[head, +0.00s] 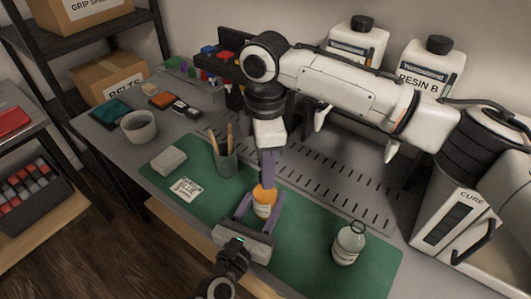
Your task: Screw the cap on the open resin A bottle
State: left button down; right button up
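A small orange bottle (263,209) with a pale label stands upright over the green mat. My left gripper (260,213) reaches in from below, with its purple fingers on either side of the bottle, seemingly touching it. My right gripper (268,172) points down directly above the bottle, its purple fingertips at the bottle's top. Whether it holds a cap there is hidden. A clear bottle (348,247) with a pale label and a dark ring at its neck stands on the mat's right part. No letter is readable on either small bottle.
A large black-capped RESIN B jug (429,72) and another large jug (357,43) stand at the back. A pencil cup (226,163), a grey block (168,160) and a white card (186,189) are left. A CURE box (446,222) stands right. The green mat (310,240) is clear between the bottles.

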jog(key=shift+f, duration=0.2)
grip_shut()
jog(key=m, duration=0.5)
jog(key=shift+o, duration=0.8)
grip_release()
notch_tip(320, 180, up, 12)
